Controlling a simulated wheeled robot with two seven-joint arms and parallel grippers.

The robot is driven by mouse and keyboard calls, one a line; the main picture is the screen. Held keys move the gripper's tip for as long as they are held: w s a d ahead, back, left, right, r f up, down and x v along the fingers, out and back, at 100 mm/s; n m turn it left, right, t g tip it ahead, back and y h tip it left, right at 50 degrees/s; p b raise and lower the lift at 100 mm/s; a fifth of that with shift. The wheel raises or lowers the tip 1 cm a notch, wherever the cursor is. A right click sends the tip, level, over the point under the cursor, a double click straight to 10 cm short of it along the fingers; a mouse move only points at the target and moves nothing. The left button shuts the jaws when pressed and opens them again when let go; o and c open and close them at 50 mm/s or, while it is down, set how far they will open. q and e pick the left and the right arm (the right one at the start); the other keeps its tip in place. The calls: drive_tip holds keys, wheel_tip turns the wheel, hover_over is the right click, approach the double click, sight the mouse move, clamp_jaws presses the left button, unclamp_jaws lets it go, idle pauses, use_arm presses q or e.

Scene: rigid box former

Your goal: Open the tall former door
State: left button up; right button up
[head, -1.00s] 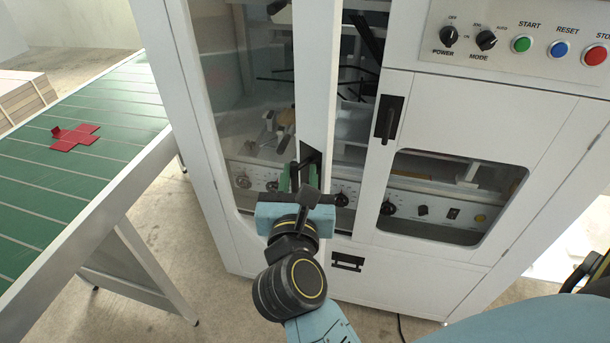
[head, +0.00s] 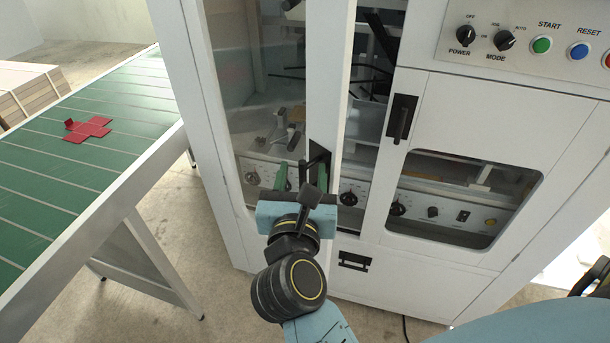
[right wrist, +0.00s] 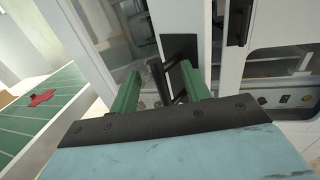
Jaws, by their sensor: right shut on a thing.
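The tall former door (head: 325,75) is a white-framed door with a large clear window, left of the small door. It stands ajar, with a gap along its right edge that shows the inside of the machine. Its black handle (head: 319,165) sits low on the right frame strip. My right gripper (head: 297,174) is at this handle with its green fingers shut on it. In the right wrist view the dark handle (right wrist: 168,80) shows between the green fingers. The gripper partly hides the handle in the head view. My left gripper is not in view.
The small door (head: 490,130) with its own black handle (head: 401,119) is closed on the right, below the control panel (head: 550,40). A green conveyor (head: 60,180) carrying a red cross-shaped blank (head: 88,129) stands at the left. Bare floor lies between conveyor and machine.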

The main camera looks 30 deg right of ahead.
drive_tip(key=shift+w+a+r, duration=0.15)
drive_tip(key=shift+a+r, duration=0.1)
drive_tip(key=shift+a, duration=0.1)
wheel_tip(320, 180, up, 10)
drive_tip(key=p, duration=0.9)
drive_tip(key=shift+d+f, duration=0.2)
drive_tip(key=shift+d, duration=0.1)
drive_tip(key=shift+s, duration=0.2)
